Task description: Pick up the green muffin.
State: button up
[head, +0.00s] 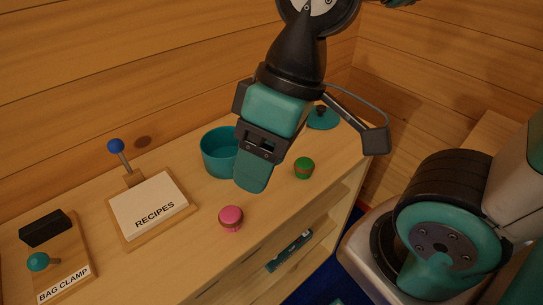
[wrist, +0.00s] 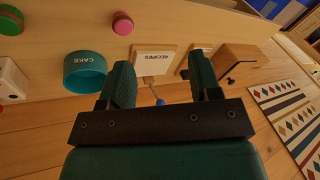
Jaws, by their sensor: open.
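The green muffin (head: 303,168), with a green top and a reddish-brown band, stands upright on the wooden counter, right of my gripper (head: 252,178) in the head view. In the wrist view the green muffin (wrist: 11,20) is at the upper left corner, partly cut off. My gripper (wrist: 160,68) is open, with a wide gap between its two teal fingers and nothing held. It hangs above the counter, apart from the muffin. In the head view one finger hides the other.
A pink muffin (head: 231,218) stands nearer the counter's front edge. A teal pot (head: 218,155), marked CAKE in the wrist view (wrist: 85,72), is behind my gripper. A teal lid (head: 322,118), a recipes board (head: 152,208) and a bag clamp board (head: 62,272) are also there.

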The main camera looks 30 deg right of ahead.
aim_at(304, 167)
jog(key=z, duration=1.55)
jog(key=k, duration=0.75)
jog(key=u, duration=1)
jog(key=i, duration=0.5)
jog(key=u, duration=0.1)
